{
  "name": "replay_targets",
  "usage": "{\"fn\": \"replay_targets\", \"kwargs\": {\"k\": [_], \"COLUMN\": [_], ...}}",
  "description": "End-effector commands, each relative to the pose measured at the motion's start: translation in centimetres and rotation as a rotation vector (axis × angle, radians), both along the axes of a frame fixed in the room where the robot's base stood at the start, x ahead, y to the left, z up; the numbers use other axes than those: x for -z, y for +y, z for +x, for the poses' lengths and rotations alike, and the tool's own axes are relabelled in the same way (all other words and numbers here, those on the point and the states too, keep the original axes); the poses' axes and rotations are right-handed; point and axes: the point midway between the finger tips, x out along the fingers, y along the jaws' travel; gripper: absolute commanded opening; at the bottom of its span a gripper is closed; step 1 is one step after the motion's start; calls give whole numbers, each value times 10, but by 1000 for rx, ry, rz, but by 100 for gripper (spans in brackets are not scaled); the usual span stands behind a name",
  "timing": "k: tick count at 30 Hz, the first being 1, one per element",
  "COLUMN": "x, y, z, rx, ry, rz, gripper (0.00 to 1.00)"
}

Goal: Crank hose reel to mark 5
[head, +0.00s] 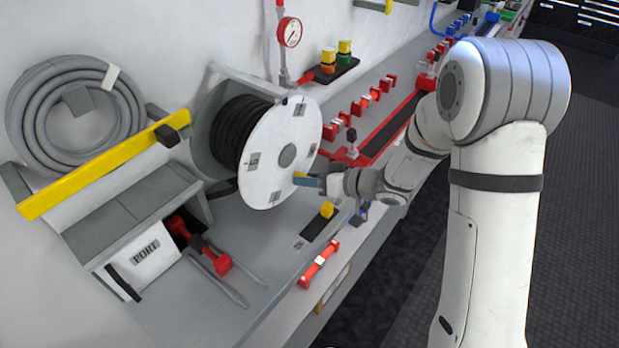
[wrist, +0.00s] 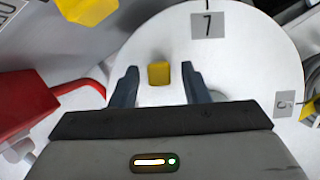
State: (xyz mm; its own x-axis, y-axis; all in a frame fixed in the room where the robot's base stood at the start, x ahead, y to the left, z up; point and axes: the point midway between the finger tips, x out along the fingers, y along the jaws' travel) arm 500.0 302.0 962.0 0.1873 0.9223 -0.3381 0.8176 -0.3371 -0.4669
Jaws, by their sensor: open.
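The hose reel has a white round face (head: 262,168) and dark hose (head: 236,130) wound behind it. The face also fills the wrist view (wrist: 245,65), with a "7" label (wrist: 208,24) near its top and a sideways label (wrist: 284,103), hard to read, at its right. A yellow crank knob (wrist: 159,73) stands on the face. My gripper (wrist: 159,68) is open, with one dark finger on each side of the knob and gaps visible. In the head view my gripper (head: 308,181) is at the face's lower right edge.
A grey hose coil (head: 75,110) hangs on the wall behind a yellow bar (head: 100,170). A box labelled PORT (head: 145,257) and a red-handled part (head: 215,260) stand at lower left. A pressure gauge (head: 289,32) and red fittings (head: 365,102) are beyond the reel.

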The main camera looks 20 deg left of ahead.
Motion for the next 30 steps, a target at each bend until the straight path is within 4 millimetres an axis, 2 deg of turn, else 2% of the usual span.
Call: {"fn": "replay_targets", "kwargs": {"k": [8,24,30], "x": [1,1,1], "y": [2,2,2], "z": [1,1,1], "rx": [1,2,2], "ry": [0,0,0], "rz": [-1,-1,-1], "gripper": [42,0,0]}}
